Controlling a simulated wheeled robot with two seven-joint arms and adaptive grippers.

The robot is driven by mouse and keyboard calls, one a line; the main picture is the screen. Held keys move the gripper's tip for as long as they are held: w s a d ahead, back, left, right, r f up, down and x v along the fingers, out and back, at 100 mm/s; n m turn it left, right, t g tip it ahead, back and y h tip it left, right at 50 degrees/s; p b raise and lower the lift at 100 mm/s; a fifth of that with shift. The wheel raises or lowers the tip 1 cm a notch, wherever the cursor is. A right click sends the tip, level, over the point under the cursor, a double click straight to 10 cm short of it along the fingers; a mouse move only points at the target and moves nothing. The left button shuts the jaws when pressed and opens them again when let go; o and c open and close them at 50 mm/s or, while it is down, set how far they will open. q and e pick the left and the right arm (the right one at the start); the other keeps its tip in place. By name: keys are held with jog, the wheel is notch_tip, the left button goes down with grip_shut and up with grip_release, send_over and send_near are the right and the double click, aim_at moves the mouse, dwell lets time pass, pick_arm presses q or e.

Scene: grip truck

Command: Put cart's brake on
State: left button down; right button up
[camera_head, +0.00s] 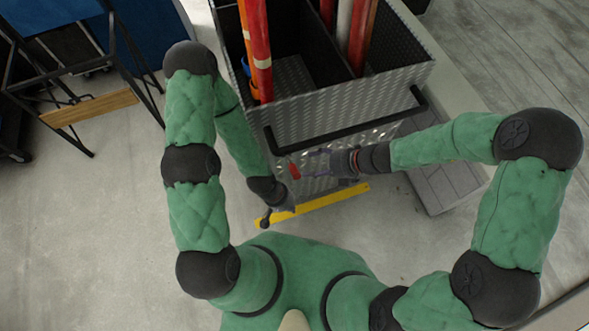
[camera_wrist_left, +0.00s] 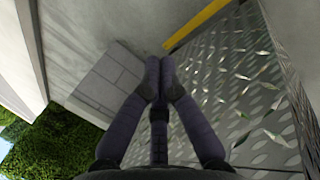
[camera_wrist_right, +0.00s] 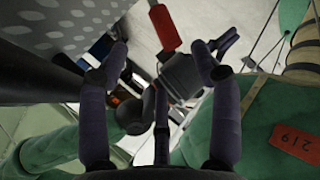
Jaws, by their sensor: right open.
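The cart (camera_head: 345,108) is a grey tread-plate box on the far side of my body; its plate wall (camera_wrist_left: 245,85) fills the right of the left wrist view. A red lever (camera_head: 294,171), likely the brake, sits low at the cart's near side; it also shows at the top of the right wrist view (camera_wrist_right: 162,28). My right gripper (camera_head: 308,160) is open and empty, to the right of the red lever, fingers pointing toward it with a gap. My left gripper (camera_wrist_left: 160,75) has its fingertips together, with nothing visible between them, low beside the cart near the yellow bar.
A black push bar (camera_head: 345,130) spans the cart's near face above my grippers. A yellow bar (camera_head: 325,203) runs along its bottom. Red poles (camera_head: 258,50) stand in the cart. A grey block platform (camera_head: 445,182) is at right.

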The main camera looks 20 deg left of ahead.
aim_at(297, 170)
jog(key=b+x, duration=0.3)
jog(key=x, duration=0.5)
jog(key=shift+a+f, duration=0.1)
jog(key=shift+f, duration=0.2)
jog(key=shift+a+f, duration=0.45)
jog(key=shift+a, duration=0.1)
jog(key=shift+b, duration=0.3)
grip_shut()
